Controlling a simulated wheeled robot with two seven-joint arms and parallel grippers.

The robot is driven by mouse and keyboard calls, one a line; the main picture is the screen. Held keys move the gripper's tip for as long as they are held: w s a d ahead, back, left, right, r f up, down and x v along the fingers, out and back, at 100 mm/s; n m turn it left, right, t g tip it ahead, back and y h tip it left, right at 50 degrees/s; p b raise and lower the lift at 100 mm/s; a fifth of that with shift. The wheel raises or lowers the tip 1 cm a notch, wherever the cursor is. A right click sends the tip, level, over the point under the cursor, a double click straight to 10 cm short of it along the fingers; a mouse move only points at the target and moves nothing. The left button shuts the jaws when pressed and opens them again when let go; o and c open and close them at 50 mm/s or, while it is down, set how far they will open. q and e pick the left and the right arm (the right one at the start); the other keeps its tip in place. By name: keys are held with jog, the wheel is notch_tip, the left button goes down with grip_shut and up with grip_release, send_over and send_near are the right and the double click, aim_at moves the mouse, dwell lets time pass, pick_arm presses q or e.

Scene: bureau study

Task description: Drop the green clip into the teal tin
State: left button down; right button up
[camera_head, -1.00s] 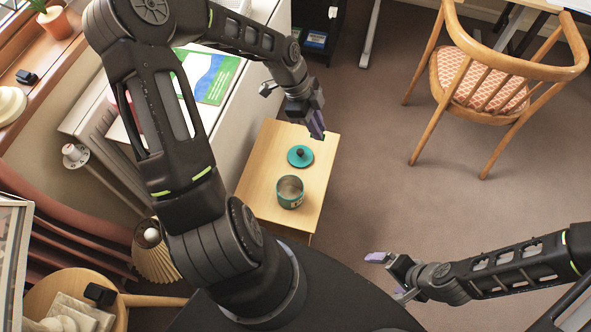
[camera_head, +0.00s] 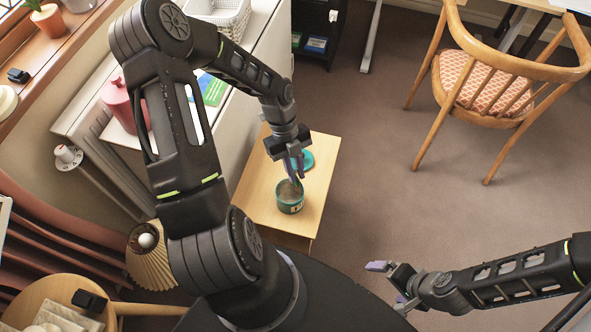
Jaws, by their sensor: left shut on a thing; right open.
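The teal tin (camera_head: 290,203) stands upright and open on the small light-wood table (camera_head: 262,212). Its teal lid (camera_head: 304,161) lies on the table behind it, partly hidden by my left gripper. My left gripper (camera_head: 294,178) points down at the tin's mouth, with its fingertips over or just at the rim; I cannot tell how deep. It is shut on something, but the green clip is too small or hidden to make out. My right gripper (camera_head: 388,281) is open and empty, low over the floor at the right of my base.
A white cabinet (camera_head: 250,75) with a booklet (camera_head: 212,88), a pink canister (camera_head: 122,104) and a white basket (camera_head: 222,14) stands behind my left arm. A wooden chair (camera_head: 494,98) is at the right. The carpet between is clear.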

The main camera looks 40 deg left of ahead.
pick_arm(q)
notch_tip(320, 180, down, 5)
jog(key=b, duration=0.3)
jog(key=shift+b, duration=0.3)
jog(key=c, duration=1.3)
grip_release()
jog(key=shift+r, duration=0.1)
jog(key=v, duration=0.7)
jog(key=shift+r, duration=0.35)
jog(key=shift+w+a, duration=0.1)
